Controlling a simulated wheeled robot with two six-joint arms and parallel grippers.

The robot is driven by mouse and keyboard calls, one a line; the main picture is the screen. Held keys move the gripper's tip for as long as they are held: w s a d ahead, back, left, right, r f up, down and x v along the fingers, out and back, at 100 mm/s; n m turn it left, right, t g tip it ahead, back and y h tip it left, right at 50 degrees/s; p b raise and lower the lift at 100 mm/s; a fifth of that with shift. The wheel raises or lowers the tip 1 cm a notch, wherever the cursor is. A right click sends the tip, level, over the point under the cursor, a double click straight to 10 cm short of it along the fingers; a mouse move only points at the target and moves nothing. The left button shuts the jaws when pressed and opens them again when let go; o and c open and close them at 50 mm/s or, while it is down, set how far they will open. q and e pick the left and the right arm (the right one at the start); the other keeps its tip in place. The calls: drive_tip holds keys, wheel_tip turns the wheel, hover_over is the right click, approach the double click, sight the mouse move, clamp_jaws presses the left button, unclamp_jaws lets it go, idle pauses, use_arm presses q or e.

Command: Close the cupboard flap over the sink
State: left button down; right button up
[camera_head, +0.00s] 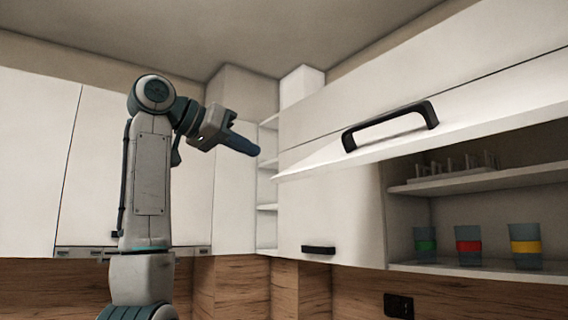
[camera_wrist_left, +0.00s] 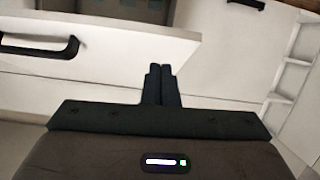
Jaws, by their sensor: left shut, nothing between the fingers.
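The cupboard flap (camera_head: 330,157) is a white panel with a black bar handle (camera_head: 390,126). It stands open, tilted outward and up, over an open compartment at the right of the head view. My left gripper (camera_head: 256,151) is shut and empty, to the left of the flap and apart from the handle. In the left wrist view the shut fingers (camera_wrist_left: 158,70) point toward white cupboard fronts. The flap (camera_wrist_left: 120,32) and its handle (camera_wrist_left: 42,46) show at the upper left there. The right gripper is not in view. The sink is not in view.
Inside the compartment stand cups with green (camera_head: 425,245), red (camera_head: 468,245) and yellow (camera_head: 526,247) bands. A rack (camera_head: 448,169) is on the shelf above. Open corner shelves (camera_head: 267,186) and a closed cupboard door (camera_head: 330,212) are near the gripper. A socket (camera_head: 398,305) is on the splashback.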

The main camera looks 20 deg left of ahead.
use_arm(q)
drive_tip(key=s+r, duration=0.4)
drive_tip(key=s, duration=0.2)
drive_tip(key=p, duration=0.6)
approach(302, 168)
drive_tip(key=w+d+r, duration=0.2)
drive_tip(key=w+r, duration=0.1)
drive_tip(key=w, duration=0.1)
drive_tip(key=shift+m, duration=0.4)
drive_tip(key=f, duration=0.1)
drive_tip(key=w+f+p, duration=0.1)
drive_tip(key=f, duration=0.2)
drive_tip(key=shift+w+d+f+p, duration=0.1)
drive_tip(key=shift+w+d+p, duration=0.15)
drive_tip(key=shift+d+p, duration=0.15)
drive_tip(key=shift+d, duration=0.1)
drive_tip(key=shift+s, duration=0.1)
drive_tip(key=shift+f, duration=0.1)
